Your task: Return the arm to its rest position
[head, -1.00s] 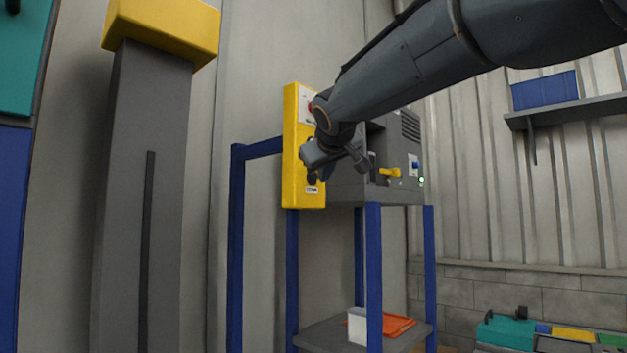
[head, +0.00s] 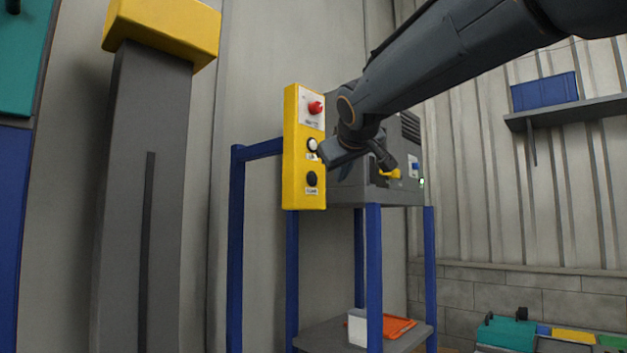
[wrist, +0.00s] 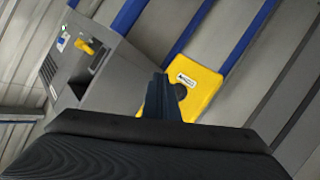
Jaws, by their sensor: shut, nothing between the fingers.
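My arm (head: 440,65) reaches in from the upper right of the head view. My gripper (head: 322,156) is at its end, in front of the right edge of a yellow control box (head: 291,150). In the wrist view my gripper (wrist: 161,97) shows as closed, dark fingers with nothing held. The control box also shows in the wrist view (wrist: 203,90), behind the fingertips. The box carries a red button (head: 315,107), a white button (head: 312,145) and a black button (head: 312,179). I cannot tell whether the fingers touch the box.
A grey machine (head: 347,185) with a yellow handle (head: 389,173) stands on a blue frame (head: 374,270) behind my gripper. A grey post (head: 143,200) with a yellow top is at left. A shelf (head: 580,110) with a blue bin (head: 545,92) is at right.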

